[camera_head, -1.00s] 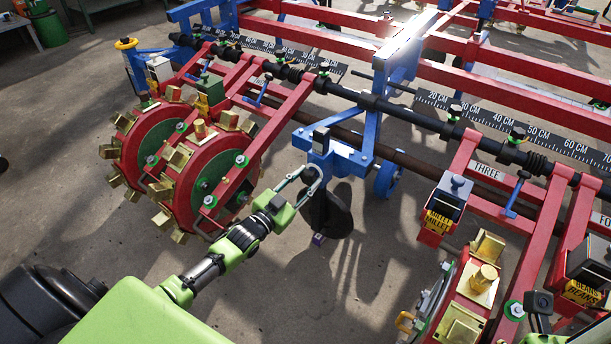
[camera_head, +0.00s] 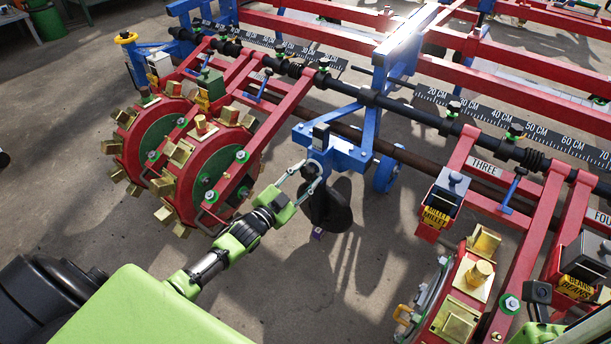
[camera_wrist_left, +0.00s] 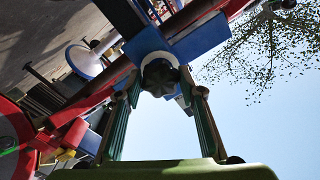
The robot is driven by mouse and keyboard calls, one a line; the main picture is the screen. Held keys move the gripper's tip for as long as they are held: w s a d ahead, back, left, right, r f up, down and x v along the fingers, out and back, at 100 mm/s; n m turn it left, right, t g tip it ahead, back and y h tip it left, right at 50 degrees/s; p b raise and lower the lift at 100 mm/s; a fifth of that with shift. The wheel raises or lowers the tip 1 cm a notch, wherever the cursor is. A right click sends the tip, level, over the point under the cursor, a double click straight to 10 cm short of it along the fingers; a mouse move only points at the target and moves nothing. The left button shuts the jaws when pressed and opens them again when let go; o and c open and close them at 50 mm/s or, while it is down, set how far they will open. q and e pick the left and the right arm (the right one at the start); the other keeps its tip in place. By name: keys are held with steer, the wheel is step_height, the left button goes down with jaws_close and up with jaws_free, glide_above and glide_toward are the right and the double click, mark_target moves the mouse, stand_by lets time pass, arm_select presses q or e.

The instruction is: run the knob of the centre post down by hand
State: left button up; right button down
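The centre post is a blue bracket (camera_head: 340,153) on the planter's toolbar, with a dark round disc (camera_head: 331,207) below it. In the left wrist view a dark lobed knob (camera_wrist_left: 160,76) sits under the blue bracket (camera_wrist_left: 200,38). My left gripper (camera_head: 307,173) is just below the front of the bracket. In the left wrist view its two fingers (camera_wrist_left: 164,92) are spread, one on each side of the knob, with small gaps showing; contact cannot be made out.
Red-and-gold punch wheels (camera_head: 205,170) stand close left of my left arm. A millet box (camera_head: 441,205) and another punch wheel (camera_head: 462,300) are to the right. Bare floor (camera_head: 330,285) lies below.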

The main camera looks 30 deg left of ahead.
arm_select(q)
steer(key=shift+o, duration=0.6)
steer(key=shift+s, duration=0.1)
steer(key=s+a, duration=0.1)
steer(key=s, duration=1)
steer(key=shift+s+a, duration=0.3)
steer(key=shift+s, duration=0.05)
